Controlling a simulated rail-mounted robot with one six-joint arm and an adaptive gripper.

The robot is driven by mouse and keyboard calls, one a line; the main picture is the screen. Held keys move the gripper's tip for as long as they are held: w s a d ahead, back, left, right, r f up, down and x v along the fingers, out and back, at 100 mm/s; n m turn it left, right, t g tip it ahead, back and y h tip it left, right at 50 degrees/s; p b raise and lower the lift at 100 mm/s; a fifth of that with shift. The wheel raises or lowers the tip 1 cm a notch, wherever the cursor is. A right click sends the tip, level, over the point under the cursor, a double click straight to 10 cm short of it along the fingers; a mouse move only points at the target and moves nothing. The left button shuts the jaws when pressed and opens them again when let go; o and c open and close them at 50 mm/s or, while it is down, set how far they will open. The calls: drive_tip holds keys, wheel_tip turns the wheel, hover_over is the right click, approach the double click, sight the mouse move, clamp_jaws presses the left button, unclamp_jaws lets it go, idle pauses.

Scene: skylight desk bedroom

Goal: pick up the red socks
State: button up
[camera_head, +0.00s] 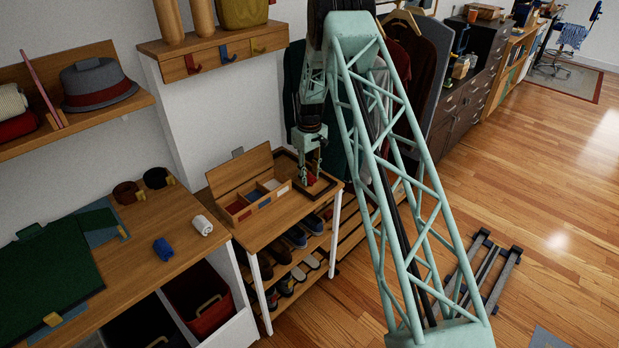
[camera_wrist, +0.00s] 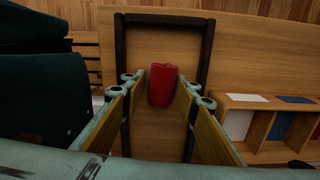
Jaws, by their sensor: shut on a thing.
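The red socks (camera_wrist: 162,84) are a rolled red bundle between the fingertips of my gripper (camera_wrist: 162,92) in the wrist view. The fingers are shut on them from both sides. In the head view my gripper (camera_head: 309,166) points down over the dark-rimmed tray, with a bit of the red socks (camera_head: 311,180) showing at its tips. The tray (camera_wrist: 204,60) lies around and below the socks in the wrist view. I cannot tell whether the socks touch its floor.
A wooden box (camera_head: 247,212) with red, blue and white compartments and a raised lid stands left of the tray. A blue roll (camera_head: 163,249) and a white roll (camera_head: 202,225) lie on the desk. Shoes fill the shelves below. Dark hanging clothes (camera_wrist: 40,95) are close on the left.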

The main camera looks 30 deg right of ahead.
sight(310, 174)
drive_tip(key=shift+r, duration=1.45)
drive_tip(key=shift+s+r, duration=0.1)
drive_tip(key=shift+r, duration=0.15)
drive_tip(key=s+a, duration=0.3)
drive_tip(key=s, duration=0.4)
drive_tip(key=s+a+r, duration=0.1)
drive_tip(key=s+a, duration=0.2)
drive_tip(key=s, duration=0.4)
drive_tip(key=shift+s+r, duration=0.2)
drive_tip(key=shift+s, duration=0.1)
